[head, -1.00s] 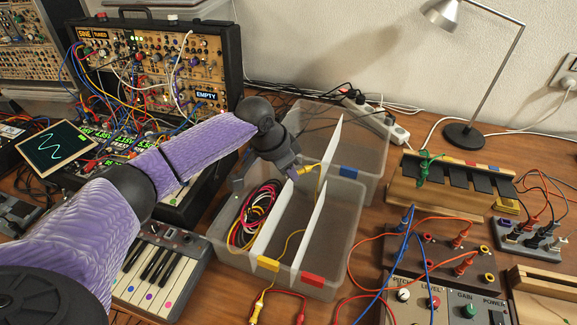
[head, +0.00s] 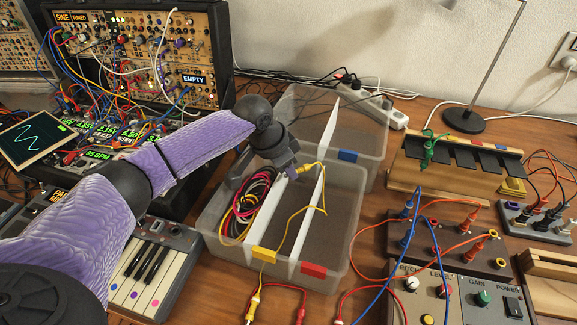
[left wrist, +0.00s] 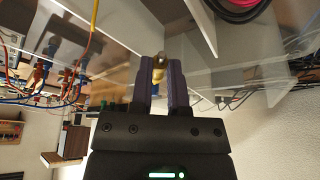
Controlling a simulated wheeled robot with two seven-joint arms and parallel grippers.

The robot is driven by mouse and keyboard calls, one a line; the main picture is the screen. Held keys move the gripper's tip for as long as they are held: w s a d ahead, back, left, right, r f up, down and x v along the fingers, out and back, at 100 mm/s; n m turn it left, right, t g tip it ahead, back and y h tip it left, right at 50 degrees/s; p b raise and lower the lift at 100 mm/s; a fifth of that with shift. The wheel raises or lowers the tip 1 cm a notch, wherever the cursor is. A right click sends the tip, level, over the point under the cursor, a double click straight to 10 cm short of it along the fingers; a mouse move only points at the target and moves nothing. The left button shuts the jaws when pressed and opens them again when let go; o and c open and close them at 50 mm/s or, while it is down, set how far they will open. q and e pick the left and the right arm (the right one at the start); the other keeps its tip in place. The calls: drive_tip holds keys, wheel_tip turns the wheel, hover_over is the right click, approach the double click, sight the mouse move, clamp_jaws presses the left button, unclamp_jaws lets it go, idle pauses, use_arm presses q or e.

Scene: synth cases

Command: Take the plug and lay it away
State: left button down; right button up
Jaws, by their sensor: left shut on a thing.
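My left gripper (head: 291,172) is shut on a yellow plug (head: 308,168) above the clear divided box (head: 345,262). In the left wrist view the plug (left wrist: 158,76) sits between the two purple fingers. Its yellow cable (head: 322,208) loops over the box and runs out across the front wall to another yellow plug (head: 252,307) on the table. White dividers (head: 308,228) split the box. Coiled coloured cables (head: 243,205) lie in its left compartment. My right gripper is out of view.
A yellow tag (head: 264,255) and a red tag (head: 313,270) are on the box's front. A blue-tagged clear section (head: 347,155) lies behind. A keyboard (head: 150,262) stands left, a control box (head: 455,293) with cables right, and a wooden rack (head: 460,160) back right.

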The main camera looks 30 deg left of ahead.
use_arm(q)
drive_tip(key=c, duration=0.5)
unclamp_jaws()
drive_tip(key=shift+c, duration=0.2)
drive_tip(key=shift+r, duration=0.25)
drive_tip(key=p+v, duration=0.4)
drive_tip(key=v, duration=0.5)
drive_tip(key=shift+r, duration=0.2)
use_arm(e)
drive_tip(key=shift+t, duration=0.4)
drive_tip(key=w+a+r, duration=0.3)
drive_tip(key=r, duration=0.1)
use_arm(q)
drive_tip(key=shift+s+a, duration=0.1)
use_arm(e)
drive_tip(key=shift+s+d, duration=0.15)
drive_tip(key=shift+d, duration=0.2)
